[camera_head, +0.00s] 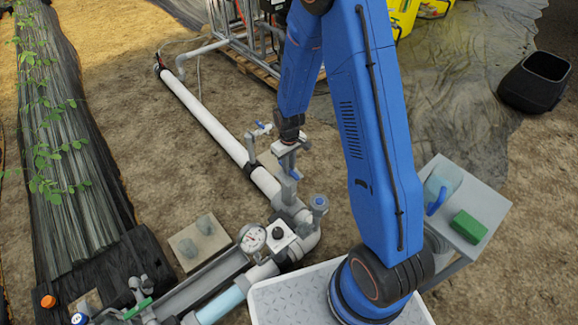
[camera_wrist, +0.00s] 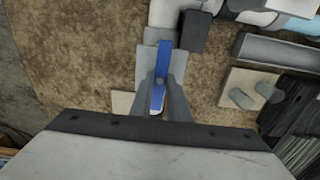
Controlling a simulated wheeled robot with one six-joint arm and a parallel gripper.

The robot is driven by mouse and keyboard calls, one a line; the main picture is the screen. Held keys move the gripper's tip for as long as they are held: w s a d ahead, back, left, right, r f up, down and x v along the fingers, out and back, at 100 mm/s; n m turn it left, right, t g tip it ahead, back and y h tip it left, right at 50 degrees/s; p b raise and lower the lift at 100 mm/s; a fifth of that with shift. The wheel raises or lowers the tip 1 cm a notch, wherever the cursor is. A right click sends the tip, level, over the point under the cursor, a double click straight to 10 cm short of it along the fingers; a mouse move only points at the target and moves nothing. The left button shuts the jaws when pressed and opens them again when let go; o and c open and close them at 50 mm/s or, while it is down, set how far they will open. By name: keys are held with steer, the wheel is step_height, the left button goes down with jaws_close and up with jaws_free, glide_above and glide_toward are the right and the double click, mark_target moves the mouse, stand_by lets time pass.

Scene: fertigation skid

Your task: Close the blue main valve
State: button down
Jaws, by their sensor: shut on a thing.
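The blue main valve handle (camera_wrist: 164,62) lies lengthwise between my gripper's fingers in the wrist view, its far end showing beyond them. In the head view, a small blue part of the handle (camera_head: 295,174) shows just below my gripper (camera_head: 288,160), above the grey valve body on the white pipe. My gripper (camera_wrist: 161,82) points down and is shut on the handle, one finger on each side. The fingers and wrist hide part of the handle and valve in the head view.
A smaller blue-handled valve (camera_head: 263,128) stands close to the left of my gripper. The white pipe (camera_head: 208,118) runs to the upper left. A pressure gauge (camera_head: 252,238) and a capped grey riser (camera_head: 318,206) stand nearer. A grey side table (camera_head: 488,200) holds a green box (camera_head: 468,227).

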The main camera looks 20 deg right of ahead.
steer(key=m, duration=0.8)
steer(key=shift+m, duration=0.3)
steer(key=m, duration=0.4)
steer(key=shift+m, duration=2.5)
steer(key=c, duration=1.7)
jaws_free()
